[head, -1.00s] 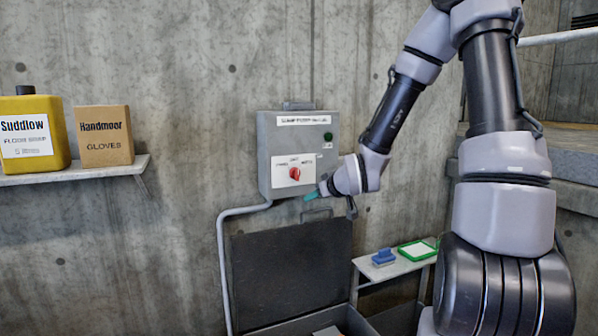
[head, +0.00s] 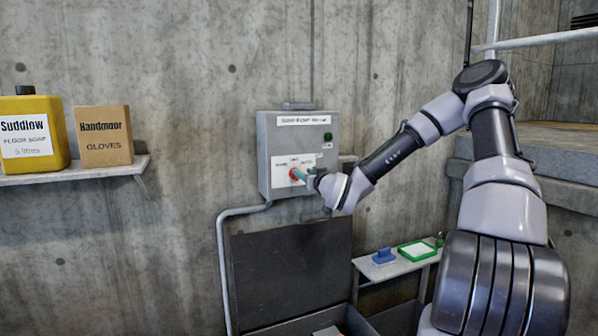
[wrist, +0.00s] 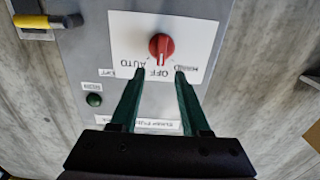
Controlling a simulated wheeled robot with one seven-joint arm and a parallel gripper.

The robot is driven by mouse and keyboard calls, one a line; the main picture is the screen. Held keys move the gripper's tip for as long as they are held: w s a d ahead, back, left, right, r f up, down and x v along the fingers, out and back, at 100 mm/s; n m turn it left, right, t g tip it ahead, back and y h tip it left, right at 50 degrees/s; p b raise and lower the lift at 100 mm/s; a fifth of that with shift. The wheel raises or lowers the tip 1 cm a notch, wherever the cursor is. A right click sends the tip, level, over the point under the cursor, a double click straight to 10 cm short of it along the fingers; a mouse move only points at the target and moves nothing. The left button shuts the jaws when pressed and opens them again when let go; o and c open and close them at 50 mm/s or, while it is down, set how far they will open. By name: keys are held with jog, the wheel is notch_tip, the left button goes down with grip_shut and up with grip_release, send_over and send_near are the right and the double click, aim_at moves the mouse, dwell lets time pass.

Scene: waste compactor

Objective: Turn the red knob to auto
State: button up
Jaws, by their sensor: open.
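The red knob (head: 293,174) sits on a white label plate low on the grey control box (head: 268,160). In the wrist view, which is turned upside down, the knob (wrist: 161,47) has a white line that lies roughly along the direction of the OFF mark. AUTO and a partly readable third mark stand on either side of OFF. My gripper (wrist: 159,75) is open, its two green fingers pointing at the plate just short of the knob, one to each side. In the head view my gripper (head: 304,176) is just right of the knob and partly hides the plate.
A green button (wrist: 94,99) is on the same box. Below stands a dark open lid (head: 290,270). A small shelf (head: 400,264) holds a blue item (head: 384,256) and a green-framed tray (head: 417,250). A left shelf (head: 75,174) bears a yellow jug (head: 45,115) and a gloves box (head: 103,150).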

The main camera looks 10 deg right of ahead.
aim_at(298, 169)
jog(key=shift+x, duration=2.4)
